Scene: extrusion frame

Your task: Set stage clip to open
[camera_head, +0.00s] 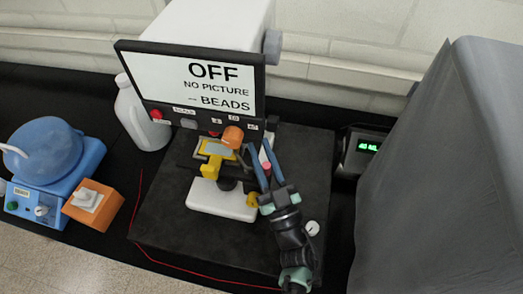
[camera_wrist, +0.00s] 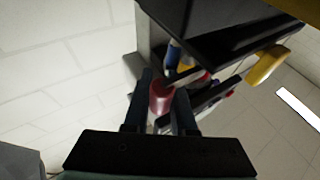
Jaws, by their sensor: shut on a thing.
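A microscope with a white base (camera_head: 215,199) stands on a dark mat, with a yellow stage part (camera_head: 208,166) and a pale plate (camera_head: 216,150) on it. My gripper (camera_head: 265,163) is at the right side of the stage, coming from the lower right. Its blue fingers are shut on a red knob (camera_head: 267,167), which seems to be the stage clip's handle. In the wrist view the red knob (camera_wrist: 161,97) sits between the two fingers of my gripper (camera_wrist: 163,100). The clip itself is mostly hidden, and I cannot tell its position.
A screen (camera_head: 208,83) above the stage reads "OFF, NO PICTURE, -- BEADS". An orange knob (camera_head: 233,136) is close left of my fingers. A white jug (camera_head: 143,115) and blue device (camera_head: 50,165) stand left. A green-lit display box (camera_head: 361,153) and grey-covered bulk (camera_head: 445,170) stand right.

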